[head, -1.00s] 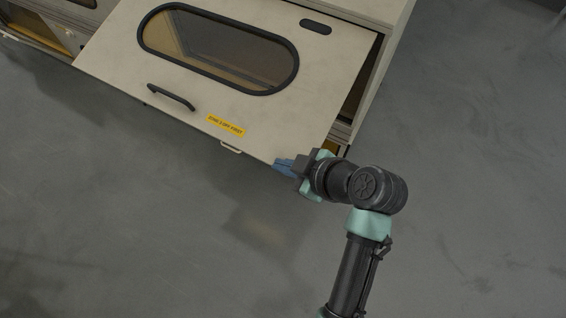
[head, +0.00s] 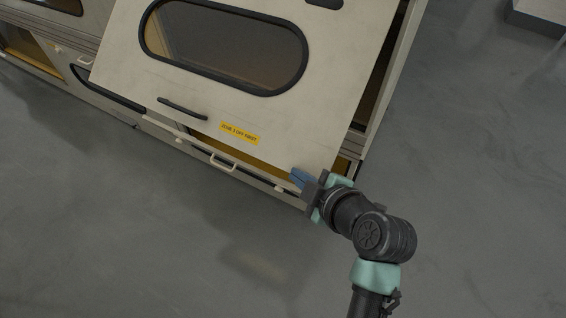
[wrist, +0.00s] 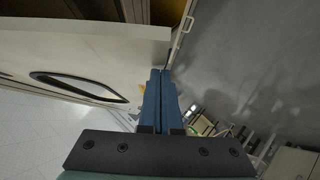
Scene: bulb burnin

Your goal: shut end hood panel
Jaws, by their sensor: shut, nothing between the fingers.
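The end hood panel (head: 330,115) is a cream panel with an oval dark-framed window (head: 225,45), a black handle (head: 182,108) and a yellow label (head: 239,133). It stands partly open, with a dark gap along its right side and an orange-lit gap below its lower edge. My gripper (head: 297,177) has blue fingers, closed together and empty, at the panel's lower right corner. In the wrist view the shut fingers (wrist: 159,95) lie close to the panel (wrist: 90,50) at its edge; I cannot tell whether they touch.
The cabinet's lower rail with a small pale handle (head: 222,163) runs below the panel. Another hood section with a window (head: 30,45) adjoins at left. A grey block (head: 537,15) stands at top right. The grey floor (head: 130,230) in front is clear.

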